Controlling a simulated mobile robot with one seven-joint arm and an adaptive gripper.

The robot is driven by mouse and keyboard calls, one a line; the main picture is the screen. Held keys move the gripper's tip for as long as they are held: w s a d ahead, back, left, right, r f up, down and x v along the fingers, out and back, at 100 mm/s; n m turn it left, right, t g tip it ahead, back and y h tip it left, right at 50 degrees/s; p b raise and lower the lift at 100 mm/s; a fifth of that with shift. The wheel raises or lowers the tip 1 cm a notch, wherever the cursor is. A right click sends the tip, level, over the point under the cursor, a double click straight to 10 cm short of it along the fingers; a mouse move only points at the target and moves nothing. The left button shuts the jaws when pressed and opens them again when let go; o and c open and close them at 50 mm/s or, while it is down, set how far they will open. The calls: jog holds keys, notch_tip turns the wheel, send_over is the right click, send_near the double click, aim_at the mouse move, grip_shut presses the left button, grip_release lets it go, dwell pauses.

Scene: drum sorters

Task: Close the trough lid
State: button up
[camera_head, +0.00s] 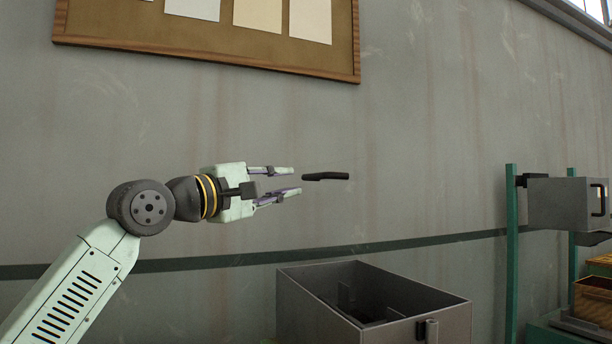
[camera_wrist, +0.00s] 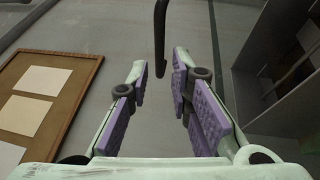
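The grey metal trough (camera_head: 450,318) stands low at the centre right in the head view, its top open and dark inside. Its grey side also shows at the right of the wrist view (camera_wrist: 245,55). A black bar (camera_head: 325,177), like a handle, appears in front of the wall; I cannot make out a lid panel attached to it. My gripper (camera_head: 297,181) points right, its fingers apart and empty. The bar lies just beyond the fingertips in the head view. In the wrist view the bar (camera_wrist: 160,40) extends down towards the gap between the purple-padded fingers.
A wood-framed board (camera_head: 205,48) with paper sheets hangs on the wall at upper left. At right, a grey box (camera_head: 560,203) is mounted on green posts (camera_head: 511,250), with a yellow-brown crate (camera_head: 592,299) nearby. The space between my gripper and the posts looks open apart from the bar.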

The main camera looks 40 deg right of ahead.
aim_at(314, 177)
jog(key=p+x, duration=0.2)
jog(key=x, duration=0.7)
jog(key=shift+d, duration=0.15)
grip_shut()
dwell(0.4)
